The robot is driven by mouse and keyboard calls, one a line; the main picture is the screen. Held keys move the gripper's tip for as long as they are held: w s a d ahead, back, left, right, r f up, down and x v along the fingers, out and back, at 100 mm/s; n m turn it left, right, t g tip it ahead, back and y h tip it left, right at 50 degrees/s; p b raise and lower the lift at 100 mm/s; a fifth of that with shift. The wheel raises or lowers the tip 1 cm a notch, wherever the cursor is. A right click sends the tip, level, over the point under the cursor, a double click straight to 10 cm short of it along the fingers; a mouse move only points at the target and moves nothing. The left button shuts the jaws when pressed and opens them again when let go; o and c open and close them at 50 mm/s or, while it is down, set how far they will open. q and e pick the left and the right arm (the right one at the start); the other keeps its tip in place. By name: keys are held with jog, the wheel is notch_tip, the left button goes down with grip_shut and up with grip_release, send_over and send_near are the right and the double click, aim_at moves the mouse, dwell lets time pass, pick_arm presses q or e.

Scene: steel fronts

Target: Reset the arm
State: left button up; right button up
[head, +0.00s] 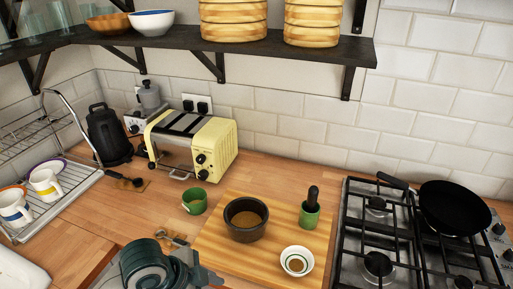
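One of my arms, which I take to be the left, shows at the bottom edge left of centre as teal and grey round links. Its grey end, my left gripper (207,275), points right, just left of the wooden board (215,249). The fingers are small and partly cut off by the picture edge, so I cannot tell whether they are open or shut. I see nothing clearly held. My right gripper is not in view.
On the board are a dark bowl (245,221), a small white bowl (297,261) and a green cup (309,215). A green mug (194,201), yellow toaster (213,146), dish rack (66,187) and gas hob (372,239) with black pan (454,208) surround it. A shelf (300,50) hangs above.

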pick_arm(q)
jog(key=s+a+f+n+y, duration=0.5)
jog(key=s+a+f+n, duration=0.85)
jog(key=s, duration=0.35)
jog(key=s+f+b+x, duration=0.15)
jog(key=s+x, duration=0.25)
jog(key=x, duration=1.1)
jog(key=s+d+b+x, duration=0.1)
jog(key=s+b+x, duration=0.15)
jog(key=x, duration=1.25)
jog(key=s+a+f+g+b, duration=0.1)
jog(key=s+a+f+b, duration=0.1)
jog(key=s+f, duration=1.8)
notch_tip(320, 180, down, 2)
jog(key=shift+a+f+g, duration=0.15)
jog(key=shift+a+g, duration=0.25)
jog(key=shift+a, duration=0.2)
